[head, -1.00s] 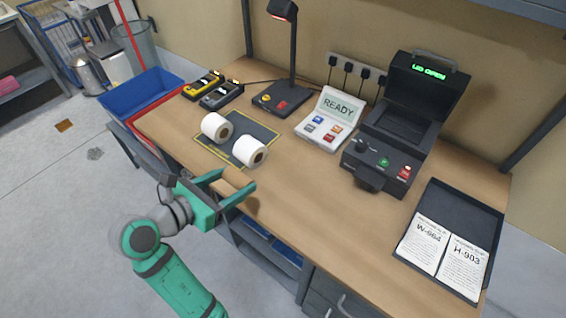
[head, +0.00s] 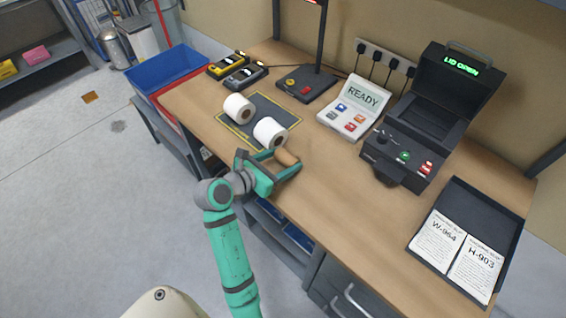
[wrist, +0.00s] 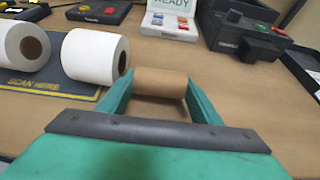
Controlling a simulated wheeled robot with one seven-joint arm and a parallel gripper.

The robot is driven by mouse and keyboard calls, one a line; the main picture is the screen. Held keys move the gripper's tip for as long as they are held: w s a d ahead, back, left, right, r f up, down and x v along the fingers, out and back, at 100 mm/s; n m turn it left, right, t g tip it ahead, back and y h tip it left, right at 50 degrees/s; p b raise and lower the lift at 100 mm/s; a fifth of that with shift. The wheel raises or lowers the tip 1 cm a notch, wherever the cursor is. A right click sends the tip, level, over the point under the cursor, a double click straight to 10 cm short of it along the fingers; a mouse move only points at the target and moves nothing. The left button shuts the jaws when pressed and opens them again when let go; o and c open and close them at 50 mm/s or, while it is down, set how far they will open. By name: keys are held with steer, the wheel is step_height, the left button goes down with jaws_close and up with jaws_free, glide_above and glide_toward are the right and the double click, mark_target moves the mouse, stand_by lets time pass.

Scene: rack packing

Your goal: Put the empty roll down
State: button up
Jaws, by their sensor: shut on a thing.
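The empty roll, a bare brown cardboard tube (head: 287,157), is between the fingers of my gripper (head: 282,167) at the front edge of the wooden table. In the wrist view the tube (wrist: 160,83) lies crosswise, with a green finger against each end, and my gripper (wrist: 161,95) is shut on it. It is low over the tabletop; I cannot tell whether it touches the wood. Two white paper rolls, one nearer (head: 270,133) and one farther (head: 238,108), lie on the dark yellow-edged mat (head: 262,108), left of the tube in the wrist view.
A blue bin (head: 168,72) and a red bin (head: 180,104) stand at the table's left end. Behind are handheld devices (head: 243,76), a READY panel (head: 354,108) and an open-lidded machine (head: 415,140). A document tray (head: 478,205) is at right. Bare wood lies between mat and tray.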

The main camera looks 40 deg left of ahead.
steer(key=shift+f, duration=0.8)
steer(key=o, duration=1)
steer(key=shift+f, duration=0.1)
steer(key=v, duration=1.1)
steer(key=shift+w+d, duration=0.1)
steer(key=shift+s+r, duration=0.25)
steer(key=shift+s, duration=0.4)
